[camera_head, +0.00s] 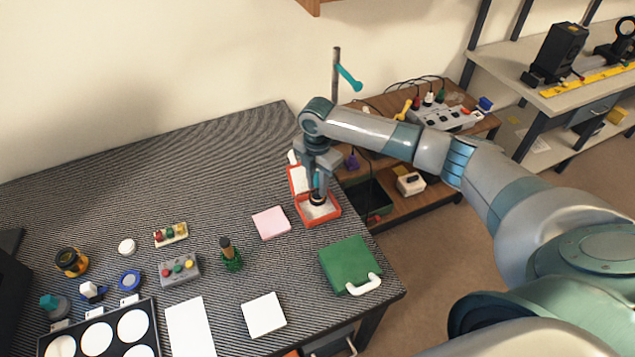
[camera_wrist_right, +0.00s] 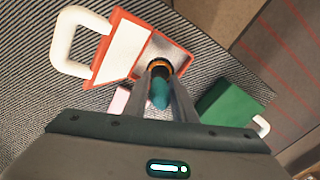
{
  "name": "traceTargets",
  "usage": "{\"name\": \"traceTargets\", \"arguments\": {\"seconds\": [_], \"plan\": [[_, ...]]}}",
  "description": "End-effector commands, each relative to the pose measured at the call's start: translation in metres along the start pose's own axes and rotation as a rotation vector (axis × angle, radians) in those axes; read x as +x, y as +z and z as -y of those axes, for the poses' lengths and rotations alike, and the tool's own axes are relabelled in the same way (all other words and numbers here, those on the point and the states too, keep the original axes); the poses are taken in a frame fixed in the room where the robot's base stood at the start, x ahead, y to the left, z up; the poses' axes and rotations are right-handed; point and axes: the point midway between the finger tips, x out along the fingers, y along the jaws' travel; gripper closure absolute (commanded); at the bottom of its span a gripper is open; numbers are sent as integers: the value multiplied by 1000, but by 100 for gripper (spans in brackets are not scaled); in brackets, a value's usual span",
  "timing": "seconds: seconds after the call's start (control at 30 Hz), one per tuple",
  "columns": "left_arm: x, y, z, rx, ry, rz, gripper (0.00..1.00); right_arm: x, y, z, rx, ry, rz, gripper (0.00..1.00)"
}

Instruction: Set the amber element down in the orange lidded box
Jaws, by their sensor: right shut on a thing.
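The orange lidded box (camera_head: 335,216) stands open near the table's right edge, its lid (camera_head: 299,178) tipped up at the back; it also shows in the right wrist view (camera_wrist_right: 182,50). My right gripper (camera_head: 316,186) points down over the box. Its fingers (camera_wrist_right: 160,95) are shut on a teal-handled piece (camera_wrist_right: 160,93). The dark, amber-ringed element (camera_wrist_right: 158,68) shows at that piece's lower end, within the box opening. I cannot tell whether it touches the box floor. My left gripper is not in view.
A green case (camera_head: 349,262) with a white handle is in front of the box. A pink pad (camera_head: 270,222) lies to its left. A green bottle-like item (camera_head: 231,258), button blocks (camera_head: 180,269) and a white-circled tray (camera_head: 98,318) stand farther left. The back of the table is clear.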

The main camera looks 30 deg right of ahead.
Motion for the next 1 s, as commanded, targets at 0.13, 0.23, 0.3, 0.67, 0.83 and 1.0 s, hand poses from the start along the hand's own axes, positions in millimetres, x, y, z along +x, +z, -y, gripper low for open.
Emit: {"name": "traceTargets", "arguments": {"seconds": [0.13, 0.23, 0.3, 0.67, 0.83, 1.0], "plan": [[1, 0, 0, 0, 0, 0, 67, 4, 0, 0, 0, 1, 0, 96], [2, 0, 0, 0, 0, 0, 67, 6, 0, 0, 0, 1, 0, 96], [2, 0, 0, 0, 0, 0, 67, 8, 0, 0, 0, 1, 0, 96], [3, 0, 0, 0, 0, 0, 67, 10, 0, 0, 0, 1, 0, 96], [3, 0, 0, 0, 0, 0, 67, 10, 0, 0, 0, 1, -1, 96], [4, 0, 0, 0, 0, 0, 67, 13, -1, 0, 0, 1, -1, 96]]}}
